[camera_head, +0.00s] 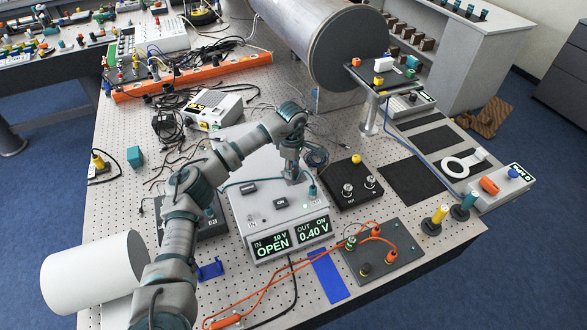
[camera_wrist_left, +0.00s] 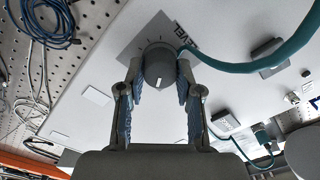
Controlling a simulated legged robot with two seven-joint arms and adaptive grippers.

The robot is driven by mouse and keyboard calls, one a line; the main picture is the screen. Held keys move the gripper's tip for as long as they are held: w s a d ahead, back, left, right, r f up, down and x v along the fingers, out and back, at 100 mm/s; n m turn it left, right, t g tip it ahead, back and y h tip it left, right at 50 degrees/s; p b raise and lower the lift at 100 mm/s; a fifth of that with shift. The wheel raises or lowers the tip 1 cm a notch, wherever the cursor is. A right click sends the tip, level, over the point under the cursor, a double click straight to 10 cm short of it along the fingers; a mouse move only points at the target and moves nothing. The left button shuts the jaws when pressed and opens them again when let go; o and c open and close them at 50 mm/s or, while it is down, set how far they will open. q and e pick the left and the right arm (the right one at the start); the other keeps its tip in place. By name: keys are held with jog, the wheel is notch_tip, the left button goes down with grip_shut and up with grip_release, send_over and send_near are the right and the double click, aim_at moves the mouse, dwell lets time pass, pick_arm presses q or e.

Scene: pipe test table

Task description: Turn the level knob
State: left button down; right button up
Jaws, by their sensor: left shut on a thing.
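The level knob (camera_wrist_left: 160,66) is a round dark grey knob with a white mark. It sits on a dial plate (camera_wrist_left: 133,45) with tick marks, lettered "LEVEL" in part. The plate is on top of a pale grey box (camera_head: 262,205). The box's displays (camera_head: 292,238) read "IN 10 V OPEN" and "OUT ON 0.40 V". My left gripper (camera_head: 292,178) reaches down onto the box top. In the left wrist view its two fingers (camera_wrist_left: 159,72) are shut on the knob, one at each side. In the head view the gripper hides the knob. My right gripper is not in view.
A teal cable (camera_wrist_left: 255,62) passes close beside the knob. A black box with two knobs (camera_head: 354,184) stands to the right. A grey plate with orange leads (camera_head: 385,252) lies in front of it. A white cylinder (camera_head: 92,272) lies at the front left.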

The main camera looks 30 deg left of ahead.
pick_arm(q)
jog(key=shift+d+f, duration=0.1)
jog(key=shift+f, duration=0.05)
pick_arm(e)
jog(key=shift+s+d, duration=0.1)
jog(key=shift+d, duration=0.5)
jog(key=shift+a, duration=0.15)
pick_arm(q)
jog(key=shift+d, duration=0.15)
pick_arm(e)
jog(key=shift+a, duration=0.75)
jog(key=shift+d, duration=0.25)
pick_arm(q)
jog(key=c, duration=0.9)
grip_release()
jog(key=shift+d, duration=0.1)
jog(key=shift+o, duration=0.7)
jog(key=shift+w, duration=0.1)
jog(key=shift+d, duration=0.15)
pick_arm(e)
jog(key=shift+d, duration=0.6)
